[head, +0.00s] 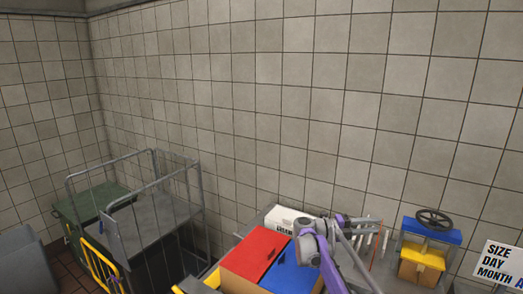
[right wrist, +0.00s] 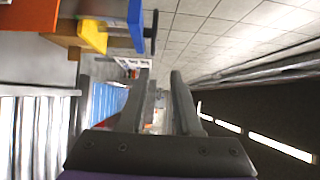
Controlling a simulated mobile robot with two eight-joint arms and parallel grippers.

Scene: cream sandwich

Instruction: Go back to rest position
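My right gripper (head: 374,227) is in the head view above the back of the table, pointing right. In the right wrist view my right gripper's two long grey fingers (right wrist: 162,75) stand apart, with nothing between them. My left gripper is not in view in either picture. No object is held by the right gripper.
A box with red (head: 255,250) and blue (head: 290,272) lids stands below the arm. A white box (head: 287,218) lies behind. A blue-and-yellow press with a handwheel (head: 434,219) is right of the gripper. A grey cage trolley (head: 150,222) stands left. The tiled wall is behind.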

